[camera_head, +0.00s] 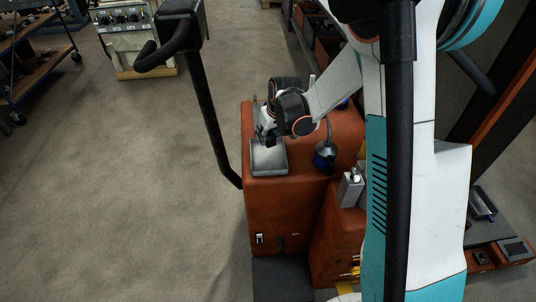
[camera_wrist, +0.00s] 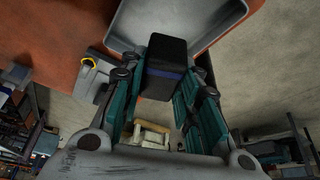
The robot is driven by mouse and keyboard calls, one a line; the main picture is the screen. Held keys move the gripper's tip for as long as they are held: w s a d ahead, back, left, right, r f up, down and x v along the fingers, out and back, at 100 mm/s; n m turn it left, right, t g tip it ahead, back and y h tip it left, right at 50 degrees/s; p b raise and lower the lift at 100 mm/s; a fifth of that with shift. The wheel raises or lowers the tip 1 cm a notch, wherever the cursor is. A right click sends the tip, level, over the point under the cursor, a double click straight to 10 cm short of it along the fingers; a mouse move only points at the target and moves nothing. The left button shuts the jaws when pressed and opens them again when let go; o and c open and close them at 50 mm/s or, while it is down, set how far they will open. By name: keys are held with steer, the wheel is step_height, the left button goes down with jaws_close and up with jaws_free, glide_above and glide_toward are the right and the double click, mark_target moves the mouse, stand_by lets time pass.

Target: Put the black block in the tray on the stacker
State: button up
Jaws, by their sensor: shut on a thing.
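The black block (camera_wrist: 166,52), with a blue band across it, is between the fingers of my gripper (camera_wrist: 163,80) in the wrist view. My gripper is shut on it. The grey tray (camera_head: 268,168) lies on top of the orange stacker (camera_head: 280,215) in the head view. My gripper (camera_head: 267,138) is over the tray's far edge there, pointing down. In the wrist view the tray (camera_wrist: 205,22) is at the top, and the block's upper end overlaps it. I cannot tell whether the block touches the tray.
The stacker's black handle (camera_head: 210,110) rises at the left. A control cabinet (camera_head: 130,40) and a shelf rack (camera_head: 35,75) stand farther back. The floor at left is clear.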

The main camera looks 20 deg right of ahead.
steer(key=shift+f+b, duration=1.15)
steer(key=shift+f, duration=2.75)
steer(key=shift+f, duration=0.15)
steer(key=o, duration=1.1)
